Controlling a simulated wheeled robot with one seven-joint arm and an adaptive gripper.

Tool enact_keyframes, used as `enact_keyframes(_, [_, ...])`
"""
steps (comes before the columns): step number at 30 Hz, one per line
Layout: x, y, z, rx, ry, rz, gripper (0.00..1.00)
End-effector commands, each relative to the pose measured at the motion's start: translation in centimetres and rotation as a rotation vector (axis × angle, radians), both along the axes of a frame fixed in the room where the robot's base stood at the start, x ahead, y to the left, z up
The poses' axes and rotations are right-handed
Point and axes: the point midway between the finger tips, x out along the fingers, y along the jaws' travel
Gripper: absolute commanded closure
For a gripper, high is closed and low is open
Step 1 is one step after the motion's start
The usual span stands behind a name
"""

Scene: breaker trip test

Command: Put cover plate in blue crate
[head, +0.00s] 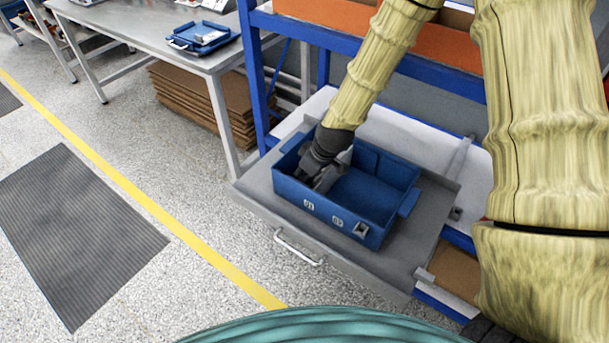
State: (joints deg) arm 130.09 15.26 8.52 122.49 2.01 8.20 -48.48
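The blue crate (375,190) stands on a grey pull-out tray at the middle right of the head view. My gripper (324,182) points down into the left part of the crate, its tip below the rim. The fingers are dark and partly hidden by the crate wall and by each other, so I cannot tell whether they are open or shut. I cannot make out a cover plate; anything at the fingertips is hidden. The visible right part of the crate floor looks bare.
The grey tray (257,196) has a front handle (298,247) and sits in a blue-framed rack (251,75). Orange bins (433,50) are on the shelf above. A grey table (130,30) with a blue tray (201,38) stands at the upper left.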

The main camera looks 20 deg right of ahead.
Motion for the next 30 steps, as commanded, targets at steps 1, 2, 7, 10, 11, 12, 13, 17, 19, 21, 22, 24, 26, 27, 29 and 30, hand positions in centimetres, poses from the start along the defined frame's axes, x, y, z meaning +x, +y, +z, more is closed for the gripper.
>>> enact_keyframes(1, [0.0, 0.0, 0.0, 0.000, 0.000, 0.000, 0.70])
enact_keyframes(2, [0.0, 0.0, 0.0, 0.000, 0.000, 0.000, 0.70])
enact_keyframes(7, [0.0, 0.0, 0.2, 0.000, 0.000, 0.000, 0.70])
enact_keyframes(10, [-0.1, -0.1, 0.6, -0.001, -0.001, 0.000, 0.70])
enact_keyframes(11, [-0.1, -0.1, 0.8, -0.001, -0.001, 0.000, 0.70])
enact_keyframes(12, [-0.2, -0.2, 1.2, 0.000, -0.001, 0.000, 0.70])
enact_keyframes(13, [-0.3, -0.3, 1.5, 0.000, -0.001, 0.000, 0.70])
enact_keyframes(17, [-0.8, -0.7, 3.0, 0.000, -0.001, 0.000, 0.70])
enact_keyframes(19, [-1.1, -0.9, 3.9, 0.000, -0.001, 0.000, 0.70])
enact_keyframes(21, [-1.4, -1.1, 4.8, 0.001, -0.002, 0.000, 0.70])
enact_keyframes(22, [-1.5, -1.2, 5.1, 0.000, -0.001, 0.000, 0.70])
enact_keyframes(24, [-1.8, -1.5, 6.0, 0.000, -0.001, 0.000, 0.70])
enact_keyframes(26, [-2.1, -1.7, 6.8, 0.000, -0.001, 0.000, 0.70])
enact_keyframes(27, [-2.2, -1.8, 7.3, 0.001, -0.002, 0.000, 0.70])
enact_keyframes(29, [-2.4, -2.0, 8.0, 0.000, -0.001, 0.000, 0.70])
enact_keyframes(30, [-2.6, -2.1, 8.5, 0.000, -0.002, 0.001, 0.70])
